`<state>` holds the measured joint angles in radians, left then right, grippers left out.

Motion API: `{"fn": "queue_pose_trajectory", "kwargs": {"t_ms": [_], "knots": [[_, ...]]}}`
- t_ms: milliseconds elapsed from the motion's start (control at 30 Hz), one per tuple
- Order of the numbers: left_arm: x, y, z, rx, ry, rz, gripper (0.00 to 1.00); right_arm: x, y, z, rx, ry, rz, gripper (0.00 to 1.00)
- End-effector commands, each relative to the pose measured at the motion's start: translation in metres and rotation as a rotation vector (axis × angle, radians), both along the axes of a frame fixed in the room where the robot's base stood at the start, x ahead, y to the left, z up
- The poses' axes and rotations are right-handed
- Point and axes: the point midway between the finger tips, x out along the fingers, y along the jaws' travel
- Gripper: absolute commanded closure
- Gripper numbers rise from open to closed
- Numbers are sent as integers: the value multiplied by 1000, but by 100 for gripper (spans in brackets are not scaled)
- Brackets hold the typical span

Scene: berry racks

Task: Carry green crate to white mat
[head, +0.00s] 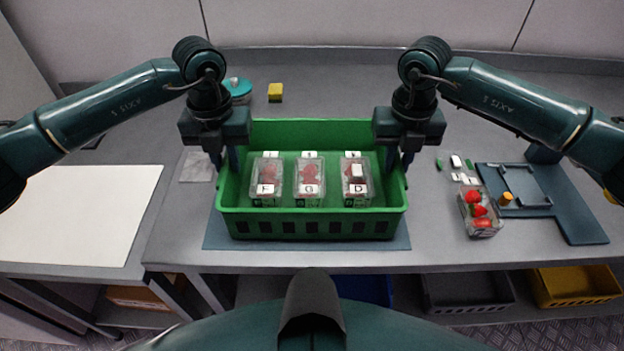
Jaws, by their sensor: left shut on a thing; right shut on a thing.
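The green crate (312,222) stands in the middle of the grey table, over a blue-grey mat (308,245). It holds clear punnets of red berries with white letter labels F, G and D. My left gripper (232,160) is shut on the crate's left end wall. My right gripper (398,160) is shut on its right end wall. The fingertips are partly hidden by the crate walls. The white mat (75,215) lies flat and empty on a surface at the far left. I cannot tell whether the crate touches the mat under it.
A punnet of strawberries (479,212) stands right of the crate, beside a dark blue tray (515,190) with a small orange item (505,199). A yellow block (275,92) and a teal round container (238,89) stand behind. A gap separates the table from the white mat's surface.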

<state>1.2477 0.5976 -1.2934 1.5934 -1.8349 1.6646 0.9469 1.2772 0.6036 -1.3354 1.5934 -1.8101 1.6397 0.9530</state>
Motion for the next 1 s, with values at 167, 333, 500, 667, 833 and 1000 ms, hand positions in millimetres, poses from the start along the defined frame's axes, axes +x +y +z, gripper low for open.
{"fn": "queue_pose_trajectory", "kwargs": {"t_ms": [167, 333, 500, 667, 833, 1000], "knots": [[0, 0, 0, 0, 0, 0, 100, 0, 0, 0, 0, 0, 0, 100], [0, 0, 0, 0, 0, 0, 100, 0, 0, 0, 0, 0, 0, 100], [0, 0, 0, 1, 0, 1, 100, 0, 0, 0, 0, -1, 0, 100], [1, 0, 4, 0, -2, 1, 100, 1, 0, 4, 1, -3, 0, 100], [1, 0, 13, 0, -2, 1, 100, 1, 0, 13, 1, -3, 0, 100], [1, 0, 30, 0, -2, 1, 100, 1, 0, 30, 1, -2, -1, 100]]}}
